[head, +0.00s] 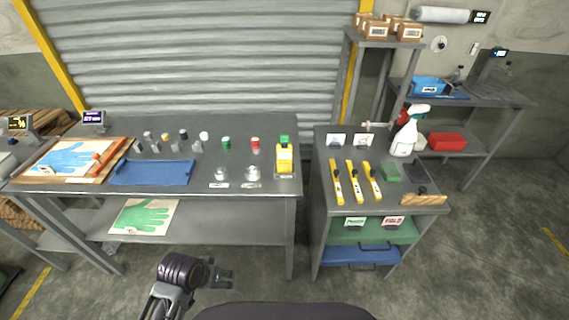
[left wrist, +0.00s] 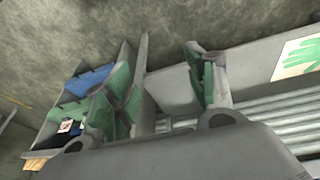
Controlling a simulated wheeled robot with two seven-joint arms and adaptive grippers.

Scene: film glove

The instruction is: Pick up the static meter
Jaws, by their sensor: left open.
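I cannot tell for certain which thing is the static meter. A small device with a lit purple display (head: 93,118) stands at the back left of the long grey table (head: 270,125). Another device with a lit yellow display (head: 19,123) is at the far left edge. A dark device with a small lit display (head: 497,55) is at the back right. My left gripper (head: 226,274) is low in front of the table, away from all of these. In the left wrist view its green-padded fingers (left wrist: 165,85) are apart with nothing between them. My right gripper is not in view.
The table holds a blue mat (head: 152,173), a framed blue glove print (head: 70,158), small bottles and a yellow bottle (head: 284,157). A drawer cart (head: 325,195) bears yellow tools and a spray bottle (head: 404,138). A gap separates table and cart.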

